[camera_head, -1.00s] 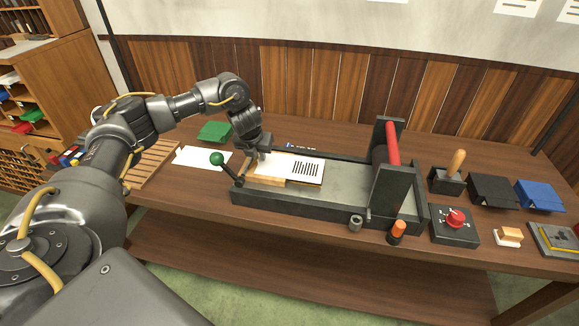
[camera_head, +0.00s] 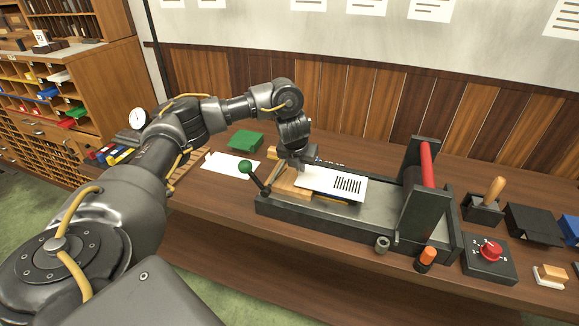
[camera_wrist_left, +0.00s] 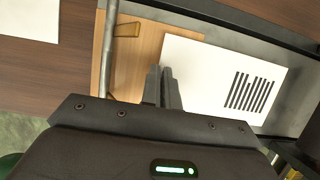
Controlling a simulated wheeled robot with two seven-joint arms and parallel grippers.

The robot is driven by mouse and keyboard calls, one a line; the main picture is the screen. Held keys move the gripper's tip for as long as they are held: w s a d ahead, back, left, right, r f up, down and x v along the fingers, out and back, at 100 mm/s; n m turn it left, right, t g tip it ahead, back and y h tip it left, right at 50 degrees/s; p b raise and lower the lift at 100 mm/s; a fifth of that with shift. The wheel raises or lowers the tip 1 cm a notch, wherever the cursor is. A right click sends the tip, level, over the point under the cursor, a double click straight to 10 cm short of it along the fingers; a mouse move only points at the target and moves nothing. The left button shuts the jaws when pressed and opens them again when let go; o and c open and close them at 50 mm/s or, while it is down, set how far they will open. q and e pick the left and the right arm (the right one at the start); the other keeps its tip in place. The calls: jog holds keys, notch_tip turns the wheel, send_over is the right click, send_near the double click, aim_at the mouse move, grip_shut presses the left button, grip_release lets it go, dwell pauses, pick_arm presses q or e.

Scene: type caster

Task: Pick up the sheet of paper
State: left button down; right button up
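The sheet of paper (camera_head: 328,182) is white with a block of black stripes. It is over the wooden block (camera_head: 288,186) on the bed of the dark press. My left gripper (camera_head: 299,165) points down at the sheet's left edge. In the left wrist view its two fingers (camera_wrist_left: 162,86) are close together at the left edge of the striped sheet (camera_wrist_left: 215,80) and appear closed on it. The fingertips' exact contact is hard to see. My right gripper is in neither view.
The press (camera_head: 412,208) has a red roller (camera_head: 427,163) and a green-knobbed lever (camera_head: 245,167) close to my gripper. A blank white sheet (camera_head: 225,166) and a green object (camera_head: 245,140) lie to the left. A red-knob box (camera_head: 489,259) stands at the right.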

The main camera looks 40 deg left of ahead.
pick_arm(q)
notch_tip(320, 180, up, 14)
jog(key=p, duration=0.2)
jog(key=shift+a, duration=0.15)
